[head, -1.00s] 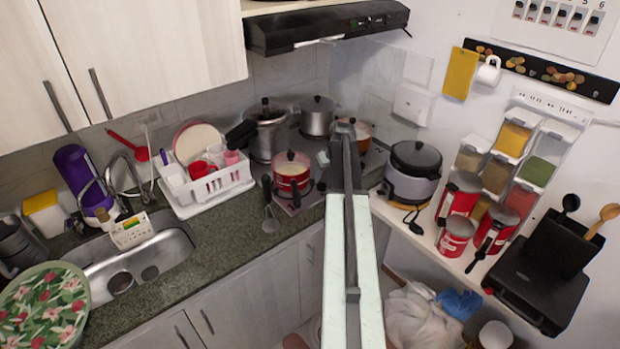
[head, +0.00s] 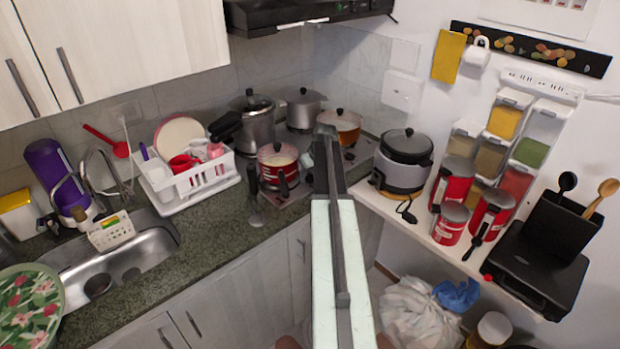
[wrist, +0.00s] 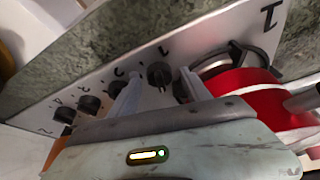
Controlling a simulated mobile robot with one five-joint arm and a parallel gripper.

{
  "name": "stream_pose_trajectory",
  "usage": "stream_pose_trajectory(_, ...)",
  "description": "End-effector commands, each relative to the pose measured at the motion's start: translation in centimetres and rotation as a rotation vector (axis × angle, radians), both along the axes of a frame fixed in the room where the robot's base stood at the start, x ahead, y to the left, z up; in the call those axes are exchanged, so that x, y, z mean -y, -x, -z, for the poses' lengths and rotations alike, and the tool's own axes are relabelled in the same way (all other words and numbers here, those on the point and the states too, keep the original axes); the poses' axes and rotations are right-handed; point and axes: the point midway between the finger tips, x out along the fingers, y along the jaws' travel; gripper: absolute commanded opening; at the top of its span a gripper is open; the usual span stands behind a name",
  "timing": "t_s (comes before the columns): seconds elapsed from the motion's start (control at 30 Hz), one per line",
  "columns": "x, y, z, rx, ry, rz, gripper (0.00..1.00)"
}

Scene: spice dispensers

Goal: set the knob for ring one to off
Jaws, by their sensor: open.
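The stove's light control panel (wrist: 100,75) runs diagonally across the wrist view with a row of dark round knobs. One knob (wrist: 159,75) lies between my gripper's (wrist: 159,76) two pale fingers in the picture. The fingers are apart, and I cannot tell whether they touch it. More knobs (wrist: 90,105) sit in line to the left, and another is partly hidden by the right finger. The panel marks are too unclear to tell which knob is ring one's. In the head view my arm reaches toward the stove (head: 350,160) and hides the gripper and knobs.
A red pot (wrist: 245,95) is close to the right finger; it also shows in the head view (head: 278,165). Another pot (head: 342,122) stands behind my arm's end. A rice cooker (head: 404,160) and red tins (head: 452,185) stand on the right shelf.

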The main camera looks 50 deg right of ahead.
Motion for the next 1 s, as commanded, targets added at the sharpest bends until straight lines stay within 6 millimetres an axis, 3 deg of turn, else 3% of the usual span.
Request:
stream_pose_trajectory(0.03,-0.03,-0.01,-0.04,0.000,0.000,0.000,0.50)
stream_pose_trajectory(0.2,-0.05,-0.03,-0.05,0.000,0.000,-0.001,0.03)
stream_pose_trajectory(0.23,-0.05,-0.03,-0.05,0.000,0.000,-0.001,0.00)
stream_pose_trajectory(0.6,0.14,-0.10,-0.04,0.000,0.000,-0.226,0.00)
stream_pose_trajectory(0.9,0.02,-0.06,-0.04,0.000,0.001,-0.248,0.00)
stream_pose_trajectory(0.93,0.02,-0.07,-0.04,0.000,0.001,-0.248,0.41)
stream_pose_trajectory(1.0,0.00,-0.07,-0.04,0.000,0.001,-0.248,0.56)
